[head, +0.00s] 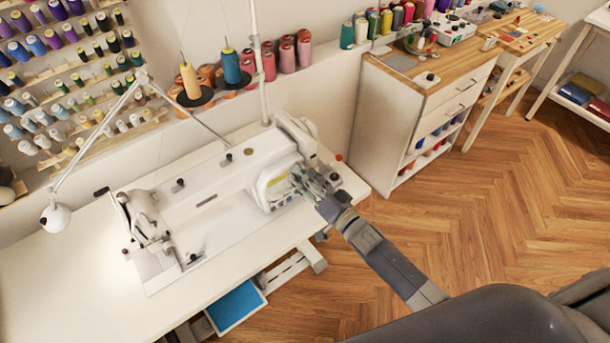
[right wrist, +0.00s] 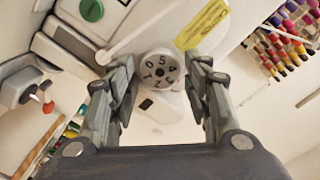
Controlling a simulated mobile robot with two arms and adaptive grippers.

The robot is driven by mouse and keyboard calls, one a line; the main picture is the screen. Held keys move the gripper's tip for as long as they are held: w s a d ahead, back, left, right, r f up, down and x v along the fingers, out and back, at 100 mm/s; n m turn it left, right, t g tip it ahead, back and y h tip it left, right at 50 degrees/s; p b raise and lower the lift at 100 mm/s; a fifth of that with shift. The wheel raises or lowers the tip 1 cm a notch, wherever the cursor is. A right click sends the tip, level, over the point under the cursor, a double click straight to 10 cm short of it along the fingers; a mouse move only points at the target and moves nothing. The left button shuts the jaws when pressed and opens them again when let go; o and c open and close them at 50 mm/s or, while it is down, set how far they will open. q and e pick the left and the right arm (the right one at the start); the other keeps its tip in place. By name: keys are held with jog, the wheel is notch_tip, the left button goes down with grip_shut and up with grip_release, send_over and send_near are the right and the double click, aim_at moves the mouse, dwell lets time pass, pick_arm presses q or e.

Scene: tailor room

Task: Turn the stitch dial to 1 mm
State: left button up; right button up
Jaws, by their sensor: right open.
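The white sewing machine (head: 215,188) stands on the white table (head: 60,270) in the head view. Its stitch dial (right wrist: 160,73) is a round grey knob with dark numerals, near the middle of the right wrist view; a 5 is near its top. My right gripper (head: 300,178) is at the right end of the machine, in front of the dial, which it hides in the head view. In the right wrist view the open fingers of this gripper (right wrist: 160,85) stand on either side of the dial, with gaps visible. My left gripper is not in view.
A yellow label (right wrist: 203,25) is beside the dial. A lamp (head: 56,217) reaches over the table's left part. Thread spools (head: 270,62) line the ledge behind. A wooden-topped cabinet (head: 425,80) stands right of the table, with open floor (head: 480,220) in front.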

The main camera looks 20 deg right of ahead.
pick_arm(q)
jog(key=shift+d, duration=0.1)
pick_arm(e)
jog(key=shift+w+a, duration=0.15)
jog(key=shift+w, duration=0.2)
jog(key=c, duration=0.6)
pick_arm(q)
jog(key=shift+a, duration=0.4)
pick_arm(e)
jog(key=shift+c, duration=0.8)
pick_arm(q)
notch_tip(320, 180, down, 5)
jog(key=b, duration=0.5)
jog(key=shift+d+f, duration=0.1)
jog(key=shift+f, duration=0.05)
pick_arm(e)
jog(key=n, duration=2.3)
jog(key=shift+s+a+f+n, duration=0.1)
jog(key=shift+a+n, duration=0.05)
jog(key=shift+n, duration=0.25)
